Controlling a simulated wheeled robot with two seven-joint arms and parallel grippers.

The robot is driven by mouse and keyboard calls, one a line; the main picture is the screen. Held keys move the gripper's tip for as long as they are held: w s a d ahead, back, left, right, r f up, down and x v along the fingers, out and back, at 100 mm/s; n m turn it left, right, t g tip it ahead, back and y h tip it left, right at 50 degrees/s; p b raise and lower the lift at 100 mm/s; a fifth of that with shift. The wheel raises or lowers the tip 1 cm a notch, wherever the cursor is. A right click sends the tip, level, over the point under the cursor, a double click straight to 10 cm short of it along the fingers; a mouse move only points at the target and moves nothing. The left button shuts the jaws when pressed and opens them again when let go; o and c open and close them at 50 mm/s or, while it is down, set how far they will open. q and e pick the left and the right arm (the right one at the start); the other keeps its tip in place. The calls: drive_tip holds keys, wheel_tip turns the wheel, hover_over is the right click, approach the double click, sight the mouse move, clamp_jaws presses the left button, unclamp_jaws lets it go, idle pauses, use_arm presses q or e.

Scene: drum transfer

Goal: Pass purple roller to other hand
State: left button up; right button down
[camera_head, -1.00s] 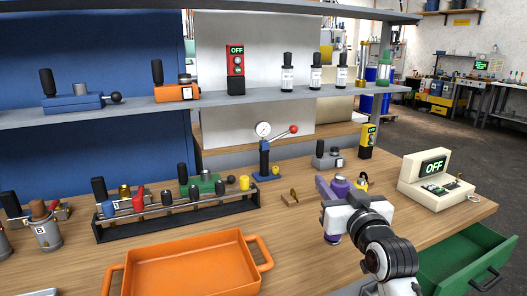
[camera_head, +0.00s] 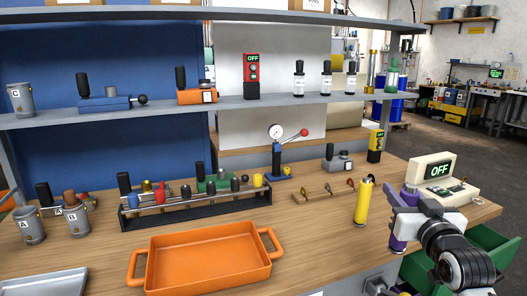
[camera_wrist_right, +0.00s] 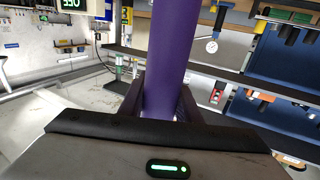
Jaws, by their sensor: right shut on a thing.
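The purple roller (camera_head: 403,230) is upright in my right gripper (camera_head: 405,198), near the right side of the table in the head view. The gripper hides part of it, and I cannot tell whether its lower end touches the table. In the right wrist view the purple roller (camera_wrist_right: 172,55) runs up between the dark fingers, which are shut on it. My left gripper is not in view.
A yellow roller (camera_head: 364,202) stands just left of my right gripper. An orange tray (camera_head: 207,283) lies at the front, and a black rack (camera_head: 190,213) stands behind it. An OFF display box (camera_head: 432,172) and an open green drawer (camera_head: 490,246) are at right.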

drive_tip(key=s+d+r+m+h, duration=0.15)
drive_tip(key=d+r, duration=0.25)
drive_tip(key=d, duration=0.6)
drive_tip(key=s+a+f+n+y, duration=0.55)
drive_tip(key=s+a+f, duration=0.85)
drive_tip(key=f, duration=0.3)
drive_tip(key=s+a+f+n+g+y, duration=0.1)
drive_tip(key=s+a+y, duration=0.2)
drive_tip(key=s+a, duration=0.35)
drive_tip(key=s+a+f+n+g+y, duration=0.1)
drive_tip(key=s+a+f+y, duration=0.2)
drive_tip(key=s, duration=0.7)
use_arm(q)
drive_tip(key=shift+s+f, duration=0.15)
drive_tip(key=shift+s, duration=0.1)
use_arm(e)
drive_tip(key=shift+w+d+r+m+t+h, duration=0.45)
drive_tip(key=shift+r+m+h, duration=0.35)
drive_tip(key=shift+h, duration=0.7)
drive_tip(key=shift+w+d+r+m+t+h, duration=0.2)
drive_tip(key=shift+w+d+r+m+h, duration=0.25)
drive_tip(key=shift+m+h, duration=0.8)
drive_tip(key=shift+w+d+r+m+t+h, duration=0.35)
drive_tip(key=shift+w+r+m+h, duration=0.4)
drive_tip(key=shift+h, duration=1)
drive_tip(key=shift+s, duration=0.15)
drive_tip(key=shift+a+r, duration=0.1)
